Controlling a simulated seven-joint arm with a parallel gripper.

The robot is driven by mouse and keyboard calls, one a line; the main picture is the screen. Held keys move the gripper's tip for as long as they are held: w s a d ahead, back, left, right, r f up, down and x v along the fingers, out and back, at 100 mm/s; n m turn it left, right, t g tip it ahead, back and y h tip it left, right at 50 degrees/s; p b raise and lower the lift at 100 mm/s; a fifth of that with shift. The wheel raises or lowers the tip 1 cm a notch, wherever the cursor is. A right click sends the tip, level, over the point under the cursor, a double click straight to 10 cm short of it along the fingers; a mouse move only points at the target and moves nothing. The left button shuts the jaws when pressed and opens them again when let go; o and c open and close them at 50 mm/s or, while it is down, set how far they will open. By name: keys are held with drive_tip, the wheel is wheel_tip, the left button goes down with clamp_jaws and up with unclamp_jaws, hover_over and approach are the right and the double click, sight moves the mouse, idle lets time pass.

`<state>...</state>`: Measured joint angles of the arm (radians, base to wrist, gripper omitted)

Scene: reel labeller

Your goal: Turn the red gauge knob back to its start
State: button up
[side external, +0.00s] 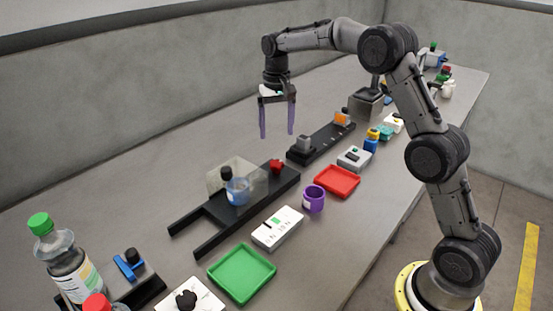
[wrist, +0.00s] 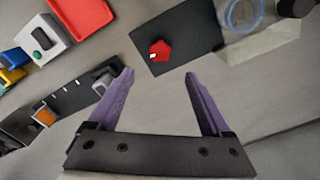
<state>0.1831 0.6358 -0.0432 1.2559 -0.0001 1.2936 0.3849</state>
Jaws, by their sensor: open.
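The red gauge knob (side external: 276,166) sits at the far right end of a black base plate (side external: 222,214) in the side view. In the wrist view the red knob (wrist: 161,51) has a lobed outline and a white mark on its left side. My gripper (side external: 277,134) hangs above the table, up and beyond the knob, with its purple fingers pointing down. It is open, with nothing between the fingers, and apart from the knob. In the wrist view the knob shows ahead of the open fingertips (wrist: 158,76).
A clear guard (side external: 231,170) and a blue-ringed container (side external: 238,190) with a black top stand beside the knob. A black rail (side external: 322,142) with grey and orange blocks lies behind. A red tray (side external: 338,181), purple cup (side external: 314,199) and green tray (side external: 242,273) are in front.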

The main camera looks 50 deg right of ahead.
sight(276, 163)
wheel_tip(276, 163, down, 10)
drive_tip(key=shift+f, duration=0.25)
drive_tip(key=shift+c, duration=0.3)
clamp_jaws()
